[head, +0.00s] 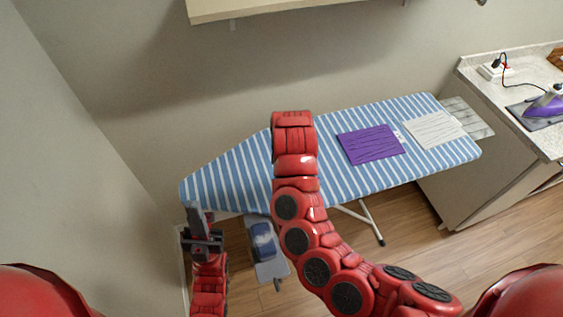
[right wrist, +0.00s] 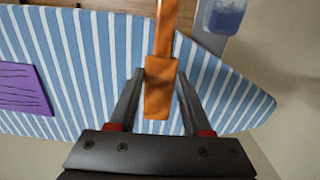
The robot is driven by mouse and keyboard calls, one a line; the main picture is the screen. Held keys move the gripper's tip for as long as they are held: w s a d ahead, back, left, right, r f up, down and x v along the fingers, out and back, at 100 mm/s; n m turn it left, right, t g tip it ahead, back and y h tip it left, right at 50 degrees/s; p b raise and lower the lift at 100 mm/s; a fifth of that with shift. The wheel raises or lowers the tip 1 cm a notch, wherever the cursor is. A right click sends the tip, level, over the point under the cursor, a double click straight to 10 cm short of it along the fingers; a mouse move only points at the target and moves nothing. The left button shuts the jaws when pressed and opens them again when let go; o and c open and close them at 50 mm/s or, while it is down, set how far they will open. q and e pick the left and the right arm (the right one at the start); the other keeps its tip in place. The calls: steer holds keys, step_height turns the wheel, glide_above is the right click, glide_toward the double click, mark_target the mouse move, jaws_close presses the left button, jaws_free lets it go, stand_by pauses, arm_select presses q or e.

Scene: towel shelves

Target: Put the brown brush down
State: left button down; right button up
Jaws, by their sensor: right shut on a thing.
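The brown brush (right wrist: 161,82) shows in the right wrist view as an orange-brown handle. My right gripper (right wrist: 160,78) is shut on it, with one finger on each side; the brush's far end runs out of the top of the picture. The blue-and-white striped ironing board (head: 235,170) lies behind the brush in that view; I cannot tell whether they touch. In the head view my right arm hides the brush and the right gripper. My left gripper (head: 199,218) is by the board's front left edge; its jaw opening is unclear.
A purple towel (head: 370,145) and a white towel (head: 434,129) lie on the board's right half. Its left part is bare. A container with something blue (head: 263,243) stands below the front edge. A counter (head: 510,85) with a purple iron (head: 546,103) is at right.

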steer(key=s, duration=0.1)
steer(key=s+d+f, duration=0.1)
steer(key=s, duration=0.1)
steer(key=s+p, duration=0.1)
steer(key=shift+s+d+f, duration=0.25)
steer(key=shift+s, duration=0.05)
steer(key=shift+w+f, duration=0.1)
steer(key=shift+w, duration=0.05)
steer(key=w, duration=0.2)
steer(key=w+b, duration=0.1)
steer(key=w, duration=0.2)
steer(key=w+a+f+b, duration=0.1)
steer(key=w, duration=0.2)
steer(key=w+b, duration=0.4)
steer(key=w+a+f+b, duration=0.1)
steer(key=w, duration=0.1)
steer(key=shift+w+a+b, duration=0.1)
steer(key=shift+w+b, duration=0.05)
steer(key=shift+b, duration=0.25)
steer(key=shift+w+a+r+b, duration=0.1)
steer(key=shift+w+r+b, duration=0.1)
steer(key=shift+w+b, duration=0.15)
steer(key=shift+p, duration=0.35)
step_height(320, 180, down, 3)
steer(key=shift+w+r+p, duration=0.1)
steer(key=shift+r+p, duration=0.1)
steer(key=shift+p, duration=0.6)
steer(key=shift+f, duration=0.4)
